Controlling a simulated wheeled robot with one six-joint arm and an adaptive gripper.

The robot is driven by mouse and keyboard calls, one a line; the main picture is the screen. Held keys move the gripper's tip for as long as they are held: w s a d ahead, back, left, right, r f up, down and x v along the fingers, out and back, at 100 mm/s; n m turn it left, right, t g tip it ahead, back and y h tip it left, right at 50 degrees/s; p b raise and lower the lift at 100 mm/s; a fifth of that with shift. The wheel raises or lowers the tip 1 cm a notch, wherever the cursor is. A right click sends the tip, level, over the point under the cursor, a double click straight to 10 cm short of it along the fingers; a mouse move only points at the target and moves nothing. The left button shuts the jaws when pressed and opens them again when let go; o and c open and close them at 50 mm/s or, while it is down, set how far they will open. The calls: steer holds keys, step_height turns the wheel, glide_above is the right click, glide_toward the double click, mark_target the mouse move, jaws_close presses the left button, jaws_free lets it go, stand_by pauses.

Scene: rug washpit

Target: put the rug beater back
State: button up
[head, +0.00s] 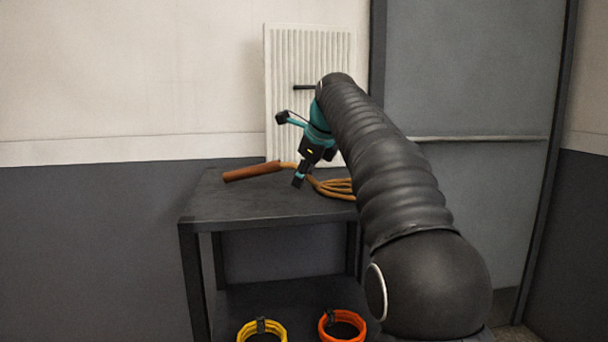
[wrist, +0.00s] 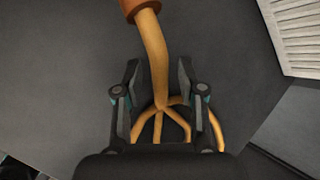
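The rug beater lies on the dark table (head: 225,202), with its brown handle (head: 252,171) to the left and its looped tan cane head (head: 338,188) to the right. My gripper (head: 299,180) is over the beater, near where the handle meets the loops. In the wrist view, my gripper (wrist: 160,88) is open, with one finger on each side of the tan cane neck (wrist: 153,60). The fingers appear apart from the cane. The brown handle end (wrist: 138,8) shows at the top, and the lower loops are partly hidden by my gripper.
A white ribbed panel (head: 283,85) with a dark peg (head: 303,87) stands behind the table against the wall. A yellow ring-shaped item (head: 247,331) and an orange one (head: 327,329) are on the lower level. A grey door (head: 480,85) is at right. The table's left front is clear.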

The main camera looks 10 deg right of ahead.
steer(key=p+v, duration=0.2)
steer(key=v, duration=1)
steer(key=shift+a, duration=0.1)
steer(key=s+f+n, duration=0.1)
steer(key=s+n, duration=0.1)
steer(key=s, duration=0.1)
steer(key=s+f+n, duration=0.2)
steer(key=s, duration=0.1)
steer(key=s+a+f+n, duration=0.1)
steer(key=s+f+n, duration=0.1)
steer(key=s+n, duration=0.1)
steer(key=shift+s+f+h, duration=0.15)
steer(key=shift+f+h, duration=0.05)
steer(key=shift+h, duration=0.2)
steer(key=s+f+n+g+h, duration=0.1)
steer(key=s+f+n, duration=1.6)
steer(key=s+f, duration=0.7)
step_height(320, 180, down, 5)
steer(key=shift+s+r+n, duration=0.1)
steer(key=shift+s+n, duration=0.3)
steer(key=shift+a, duration=0.15)
